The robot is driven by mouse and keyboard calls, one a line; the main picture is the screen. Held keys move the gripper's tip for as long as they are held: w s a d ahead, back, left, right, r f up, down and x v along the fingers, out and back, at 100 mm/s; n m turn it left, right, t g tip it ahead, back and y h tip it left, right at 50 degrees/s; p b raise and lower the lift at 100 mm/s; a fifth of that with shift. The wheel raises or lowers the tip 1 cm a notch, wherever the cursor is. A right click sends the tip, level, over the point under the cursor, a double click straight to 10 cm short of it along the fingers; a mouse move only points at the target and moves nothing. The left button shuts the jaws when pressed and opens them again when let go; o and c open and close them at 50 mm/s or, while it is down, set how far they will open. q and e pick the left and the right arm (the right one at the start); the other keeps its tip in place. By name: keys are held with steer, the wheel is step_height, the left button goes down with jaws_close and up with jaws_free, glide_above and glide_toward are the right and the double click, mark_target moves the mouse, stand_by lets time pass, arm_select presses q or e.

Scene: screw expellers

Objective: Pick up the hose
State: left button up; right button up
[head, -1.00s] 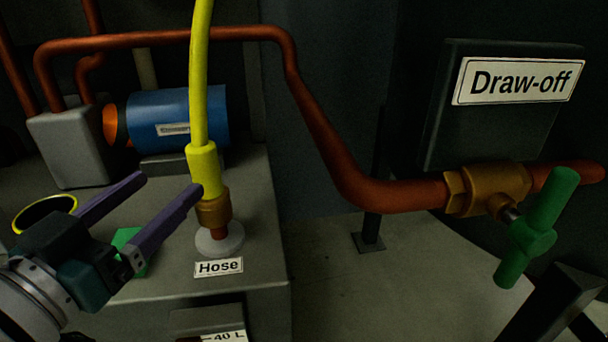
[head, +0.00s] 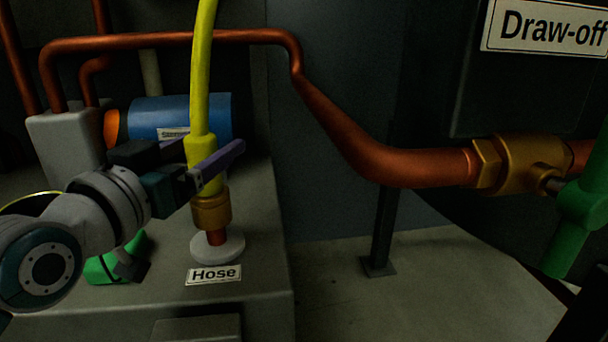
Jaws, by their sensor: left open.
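The yellow hose (head: 202,85) stands upright, with a thicker yellow sleeve at its lower end. It sits on a brass fitting (head: 210,213) above a white round base (head: 217,249), behind a label reading "Hose" (head: 214,274). My left gripper (head: 213,148) is open at the height of the sleeve. One purple finger crosses in front of the sleeve, and the other runs towards its back left side and is partly hidden. The sleeve appears to be between the fingers; contact cannot be told. My right gripper is not in view.
A blue cylinder (head: 190,116) and a grey block (head: 68,142) stand behind on the grey cabinet (head: 262,220). A copper pipe (head: 340,130) arches behind the hose to a brass valve (head: 515,165) with a green handle (head: 580,215).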

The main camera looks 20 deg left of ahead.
arm_select(q)
steer(key=shift+s, duration=0.1)
steer(key=shift+c, duration=0.9)
jaws_close()
